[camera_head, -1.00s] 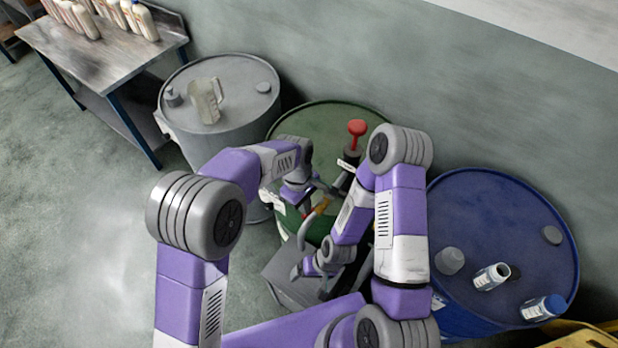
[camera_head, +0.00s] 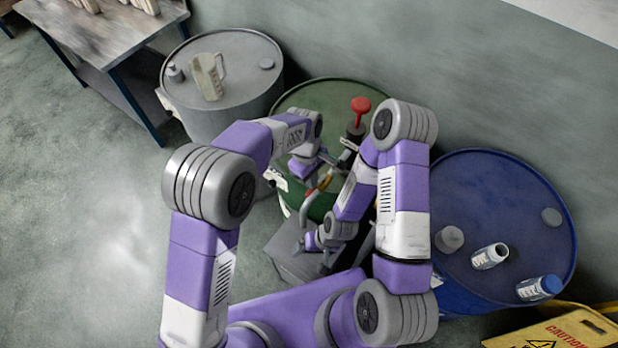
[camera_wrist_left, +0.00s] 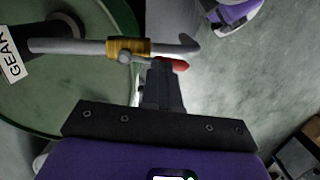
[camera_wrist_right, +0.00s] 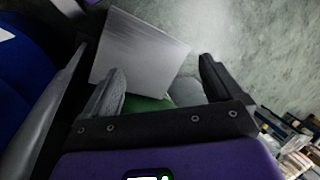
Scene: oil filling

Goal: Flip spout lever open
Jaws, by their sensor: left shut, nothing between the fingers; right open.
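A green drum (camera_head: 330,92) stands by the wall with a red-handled pump (camera_head: 360,104) on top. A grey spout pipe (camera_wrist_left: 75,46) with a brass collar (camera_wrist_left: 130,46) crosses the left wrist view, over the drum's edge. A red-tipped lever (camera_wrist_left: 176,65) lies just below the pipe, close by the collar. My left gripper (camera_wrist_left: 160,66) is shut and empty. Its fingertips are at the lever, partly covering it; contact cannot be told. My right gripper (camera_wrist_right: 160,78) is open and empty, low in front of the drum in the head view.
A grey box (camera_head: 285,262) stands below the drum's front. A grey drum (camera_head: 225,110) bears a clear jug (camera_head: 209,76). A blue drum (camera_head: 500,210) bears a white bottle (camera_head: 490,256) and a blue-capped bottle (camera_head: 538,289). A yellow caution sign (camera_head: 560,332) is at bottom right.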

